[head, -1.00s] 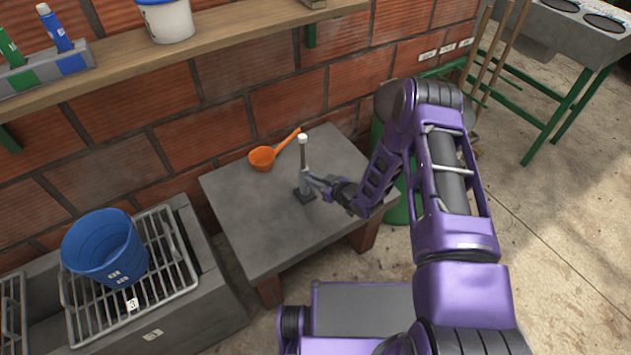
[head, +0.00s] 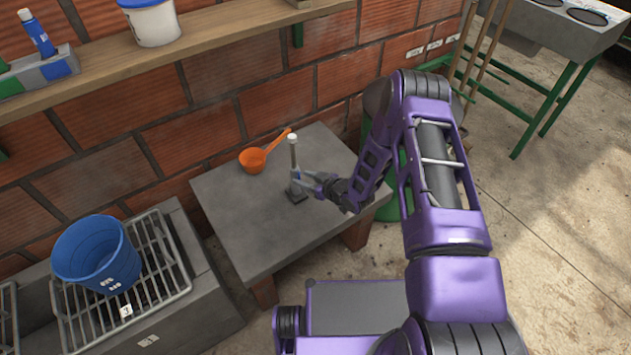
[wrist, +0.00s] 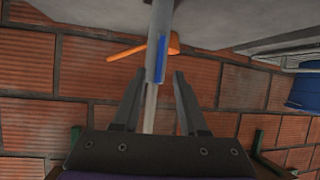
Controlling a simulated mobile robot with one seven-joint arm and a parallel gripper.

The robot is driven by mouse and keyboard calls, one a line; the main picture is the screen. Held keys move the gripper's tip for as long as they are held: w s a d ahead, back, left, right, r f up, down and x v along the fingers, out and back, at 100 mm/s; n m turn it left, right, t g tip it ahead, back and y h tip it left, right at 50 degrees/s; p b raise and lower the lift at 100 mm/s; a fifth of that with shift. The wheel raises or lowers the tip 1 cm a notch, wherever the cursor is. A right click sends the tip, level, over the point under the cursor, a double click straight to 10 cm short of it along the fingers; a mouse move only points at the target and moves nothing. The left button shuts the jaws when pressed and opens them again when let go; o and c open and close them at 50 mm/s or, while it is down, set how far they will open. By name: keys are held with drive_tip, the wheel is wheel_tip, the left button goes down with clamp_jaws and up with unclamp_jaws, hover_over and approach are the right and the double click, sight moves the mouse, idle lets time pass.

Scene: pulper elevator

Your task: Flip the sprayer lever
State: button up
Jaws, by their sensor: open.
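The sprayer lever (head: 293,157) is a thin grey upright rod with a white top, on a small dark base on the grey table (head: 240,215). My gripper (head: 302,180) is at the lower half of the rod, reaching in from the right. In the wrist view, which is upside down, my gripper (wrist: 160,73) is open. The grey rod (wrist: 150,106) passes between its two fingers in the picture. A blue strip (wrist: 160,60) shows on the rod near the fingertips. I cannot tell whether a finger touches it.
An orange ladle (head: 253,160) lies on the table behind the lever, by the brick wall. A blue bucket (head: 95,255) stands on a metal grate at the left. A wooden shelf (head: 215,35) with a white bucket (head: 152,22) runs above. The table front is clear.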

drive_tip(key=p+v, duration=0.1)
drive_tip(key=v, duration=1.6)
drive_tip(key=shift+p, duration=0.4)
drive_tip(key=shift+s+a+r, duration=0.1)
